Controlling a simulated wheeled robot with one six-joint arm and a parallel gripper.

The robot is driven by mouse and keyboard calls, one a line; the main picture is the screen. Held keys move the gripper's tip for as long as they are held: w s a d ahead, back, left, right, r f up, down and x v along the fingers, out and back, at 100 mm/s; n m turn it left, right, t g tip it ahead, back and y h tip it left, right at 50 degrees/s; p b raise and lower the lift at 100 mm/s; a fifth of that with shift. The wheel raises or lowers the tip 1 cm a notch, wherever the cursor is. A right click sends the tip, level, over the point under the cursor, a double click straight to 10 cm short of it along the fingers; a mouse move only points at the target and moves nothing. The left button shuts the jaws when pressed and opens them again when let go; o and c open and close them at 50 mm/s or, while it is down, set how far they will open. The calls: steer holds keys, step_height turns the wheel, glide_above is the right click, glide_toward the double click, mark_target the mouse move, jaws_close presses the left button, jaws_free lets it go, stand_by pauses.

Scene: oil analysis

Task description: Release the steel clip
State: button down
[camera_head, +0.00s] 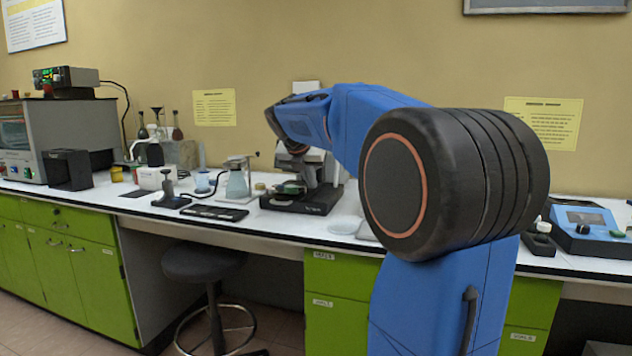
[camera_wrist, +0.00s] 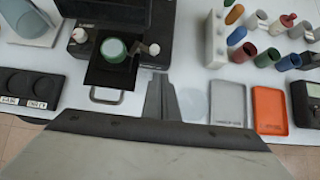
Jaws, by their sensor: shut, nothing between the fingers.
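My gripper (camera_wrist: 161,80) shows in the wrist view with its two dark fingers together and nothing between them. It points over the white bench just right of the front of a black instrument (camera_wrist: 150,20). A green-rimmed cup (camera_wrist: 114,50) sits on the instrument's black plate. A bent metal loop (camera_wrist: 105,101) sticks out at the plate's front edge, left of my fingers and apart from them. I cannot tell whether this loop is the steel clip. In the head view the black instrument base (camera_head: 305,203) is partly hidden behind my blue arm, and the fingers are not clear.
A grey tray (camera_wrist: 228,104) and an orange tray (camera_wrist: 270,108) lie right of my fingers. Several coloured vials stand behind them. A glass flask (camera_head: 237,184) stands left of the instrument. A stool (camera_head: 205,262) stands before the bench.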

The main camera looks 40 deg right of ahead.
steer(key=s+a+r, duration=0.3)
steer(key=s+r, duration=0.2)
steer(key=r, duration=0.2)
steer(key=shift+s+a+r, duration=0.15)
steer(key=shift+s+r, duration=0.1)
stand_by(0.5)
steer(key=s+a+f+m+y, duration=0.3)
steer(key=s+a+f+m, duration=0.9)
steer(key=s+f, duration=0.2)
steer(key=s+a+f+m+y, duration=0.3)
steer(key=s+a+f+m, duration=0.9)
steer(key=f, duration=0.7)
steer(key=shift+s+a+f+m+y, duration=0.25)
steer(key=shift+s+a+m+y, duration=0.15)
steer(key=shift+s, duration=0.65)
